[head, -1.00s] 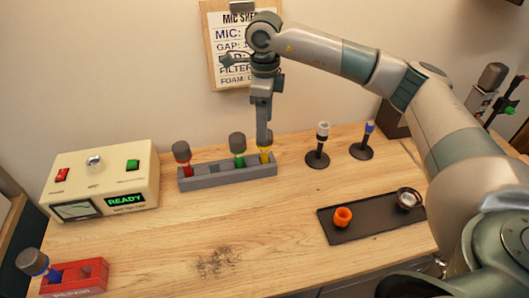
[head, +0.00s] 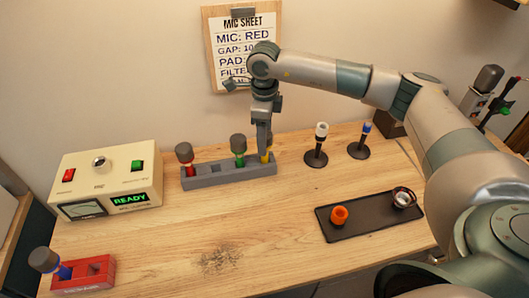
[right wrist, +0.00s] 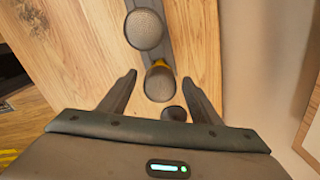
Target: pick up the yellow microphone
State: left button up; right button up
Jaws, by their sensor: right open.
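The yellow microphone (head: 268,156) stands in the right end of a grey rack (head: 228,176), its head mostly hidden behind my gripper in the head view. In the right wrist view the yellow microphone (right wrist: 160,82) shows a grey mesh head and a bit of yellow collar. My right gripper (right wrist: 158,86) is open, pointing down, with one finger on each side of that head; I cannot tell whether they touch it. In the head view my right gripper (head: 263,142) is at the rack's right end. My left gripper is not in view.
A green microphone (head: 238,150) and a red microphone (head: 186,158) share the rack. White (head: 318,146) and blue-topped (head: 361,143) stands are to the right. A dark tray (head: 360,226) holds an orange ring. A red repair block (head: 82,274) holds a blue microphone.

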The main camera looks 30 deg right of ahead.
jog(key=c, duration=1.5)
grip_shut()
jog(key=shift+r, duration=0.1)
jog(key=shift+w+r+b, duration=0.1)
jog(key=shift+r+b, duration=0.55)
notch_tip(320, 180, up, 2)
jog(key=shift+r+b, duration=0.1)
jog(key=shift+b, duration=0.75)
jog(key=s+r+b, duration=0.4)
jog(key=s+r, duration=0.3)
jog(key=s, duration=0.5)
jog(key=shift+a+r+b, duration=0.2)
jog(key=shift+a+b, duration=0.15)
jog(key=shift+w, duration=0.1)
